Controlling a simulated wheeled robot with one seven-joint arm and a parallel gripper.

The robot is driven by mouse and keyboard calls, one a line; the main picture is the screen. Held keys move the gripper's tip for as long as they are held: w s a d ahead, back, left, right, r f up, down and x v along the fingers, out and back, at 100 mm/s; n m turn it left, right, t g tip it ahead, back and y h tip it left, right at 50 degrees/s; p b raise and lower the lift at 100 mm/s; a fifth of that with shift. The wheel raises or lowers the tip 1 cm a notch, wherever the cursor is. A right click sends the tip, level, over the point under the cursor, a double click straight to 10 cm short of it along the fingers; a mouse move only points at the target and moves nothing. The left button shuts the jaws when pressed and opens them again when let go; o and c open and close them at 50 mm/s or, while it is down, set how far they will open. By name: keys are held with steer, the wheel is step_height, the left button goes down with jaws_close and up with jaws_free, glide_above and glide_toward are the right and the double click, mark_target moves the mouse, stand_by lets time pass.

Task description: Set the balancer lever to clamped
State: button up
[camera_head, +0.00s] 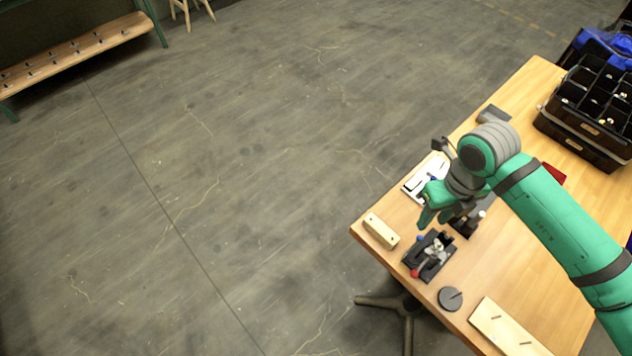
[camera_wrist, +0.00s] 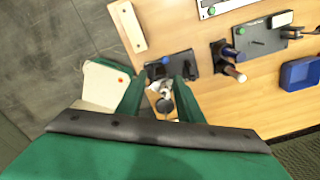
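The balancer is a dark base (camera_head: 430,257) near the table's front-left edge, carrying metal parts. A lever with a red knob (camera_head: 414,273) is at its lower left, and a blue knob (camera_head: 420,238) is at its upper left. In the wrist view, part of the dark base (camera_wrist: 178,66) shows past my fingers; I cannot make out the red knob there. My gripper (camera_head: 432,206) is above the table, just up from the balancer in the head view. In the wrist view, my gripper (camera_wrist: 158,84) has its green fingers apart, with the metal parts seen between them. It holds nothing visible.
A pale wooden block (camera_head: 381,231) lies left of the balancer, and a dark disc (camera_head: 450,298) lies below it. A pale board (camera_head: 506,328) is nearer the front. A white panel (camera_head: 420,183) and black divided box (camera_head: 580,140) are farther back. Bare wood (camera_head: 540,270) lies to the right.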

steer(key=w+a+r+n+y, duration=0.1)
steer(key=w+a+r+y, duration=0.1)
steer(key=a, duration=0.7)
steer(key=w+a+r+n+t+y, duration=0.1)
steer(key=a+y, duration=0.3)
steer(key=a, duration=0.5)
steer(key=w+a+r+n+y, duration=0.1)
steer(key=w+a+r+y, duration=0.1)
steer(key=a, duration=0.8)
steer(key=shift+w+r+t+y, duration=0.3)
steer(key=shift+w+t+y, duration=0.15)
steer(key=shift+w, duration=0.25)
